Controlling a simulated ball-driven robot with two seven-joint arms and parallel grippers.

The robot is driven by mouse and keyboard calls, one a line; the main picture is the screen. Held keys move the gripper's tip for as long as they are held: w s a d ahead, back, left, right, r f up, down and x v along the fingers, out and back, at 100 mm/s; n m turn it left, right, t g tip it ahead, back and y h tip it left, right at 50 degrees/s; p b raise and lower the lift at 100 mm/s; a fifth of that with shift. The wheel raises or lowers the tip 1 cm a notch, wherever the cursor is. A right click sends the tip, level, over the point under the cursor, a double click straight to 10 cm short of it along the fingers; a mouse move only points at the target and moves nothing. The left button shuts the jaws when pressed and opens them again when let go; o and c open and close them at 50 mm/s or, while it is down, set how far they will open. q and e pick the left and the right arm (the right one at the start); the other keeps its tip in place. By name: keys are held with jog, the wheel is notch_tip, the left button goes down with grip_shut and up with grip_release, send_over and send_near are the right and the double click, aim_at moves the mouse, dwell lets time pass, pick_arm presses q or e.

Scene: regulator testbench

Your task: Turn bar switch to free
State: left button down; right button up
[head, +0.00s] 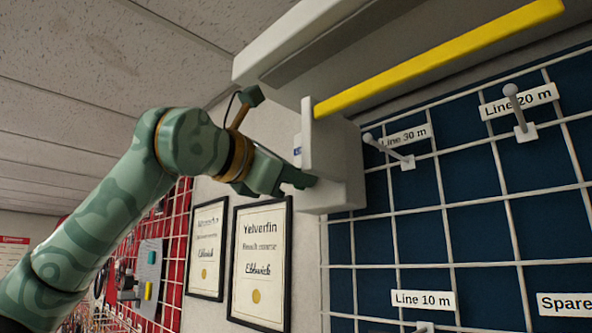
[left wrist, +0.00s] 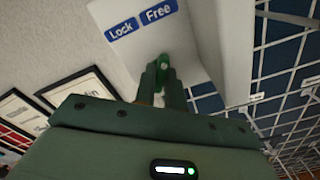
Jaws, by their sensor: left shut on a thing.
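A pale grey housing (head: 338,150) hangs high on the wall, with a long yellow bar (head: 440,58) along it. In the left wrist view its end face (left wrist: 140,58) carries two blue labels, Lock (left wrist: 122,28) and Free (left wrist: 158,12). My left gripper (head: 303,180) reaches this end face from the left. In the left wrist view its fingers (left wrist: 163,72) are shut on a small green piece (left wrist: 163,59) below the labels, which looks like the bar switch. The fingers hide most of it, so I cannot tell which label it points to. My right gripper is not in view.
A dark blue panel with a white wire grid (head: 470,225) and labelled pegs (head: 516,100) is right of the housing. Framed certificates (head: 260,262) hang below my left arm. A red grid panel (head: 172,270) stands farther left. Open air surrounds the arm.

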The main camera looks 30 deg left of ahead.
pick_arm(q)
jog(key=shift+m, duration=0.8)
jog(key=c, duration=1.5)
grip_release()
jog(key=shift+o, duration=0.2)
jog(key=b+v, duration=0.4)
jog(key=v, duration=1.2)
